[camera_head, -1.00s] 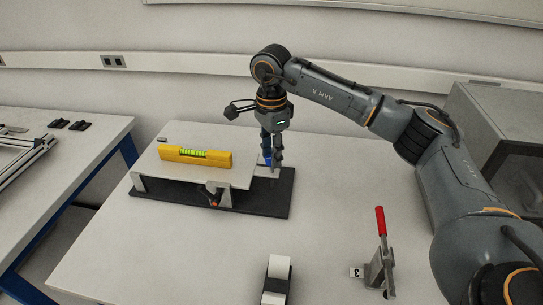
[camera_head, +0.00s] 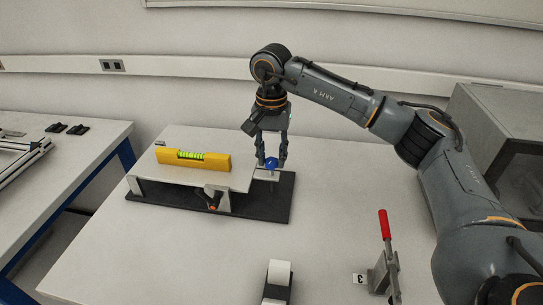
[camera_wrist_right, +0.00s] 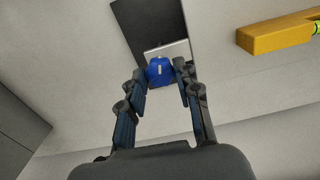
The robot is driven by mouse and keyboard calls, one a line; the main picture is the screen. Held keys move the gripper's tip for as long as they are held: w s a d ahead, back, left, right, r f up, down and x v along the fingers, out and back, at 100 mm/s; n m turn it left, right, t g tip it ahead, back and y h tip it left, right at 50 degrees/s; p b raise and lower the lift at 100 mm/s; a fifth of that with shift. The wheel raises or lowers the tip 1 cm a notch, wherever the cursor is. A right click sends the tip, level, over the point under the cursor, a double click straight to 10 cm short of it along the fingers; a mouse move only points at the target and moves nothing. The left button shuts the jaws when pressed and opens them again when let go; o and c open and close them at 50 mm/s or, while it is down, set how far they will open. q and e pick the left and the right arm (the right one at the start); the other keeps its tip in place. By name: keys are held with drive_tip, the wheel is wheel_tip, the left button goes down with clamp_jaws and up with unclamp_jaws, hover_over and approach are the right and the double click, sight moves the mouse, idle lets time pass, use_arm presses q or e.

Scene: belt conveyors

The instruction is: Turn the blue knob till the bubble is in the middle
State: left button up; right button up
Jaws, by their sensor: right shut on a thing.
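A yellow spirit level (camera_head: 193,159) with a green vial (camera_head: 191,156) lies on a pale plate (camera_head: 222,180) above a black base (camera_head: 262,210). The bubble's place in the vial is too small to tell. The blue knob (camera_head: 271,163) is at the plate's right end; it also shows in the right wrist view (camera_wrist_right: 160,72). My right gripper (camera_head: 271,159) points down over the knob, shut on it with one finger on each side. In the right wrist view part of the level (camera_wrist_right: 275,38) shows at top right. My left gripper is out of view.
A clamp with a red handle (camera_head: 385,224) stands at the front right beside a tag marked 3 (camera_head: 359,279). A black holder with white pieces (camera_head: 278,272) is at the front edge. The table between is clear.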

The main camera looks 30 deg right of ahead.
sight(272, 161)
drive_tip(key=shift+n, duration=0.6)
drive_tip(key=shift+r, duration=0.1)
drive_tip(key=o, duration=1.1)
drive_tip(key=shift+o, duration=0.2)
wheel_tip(272, 161, up, 12)
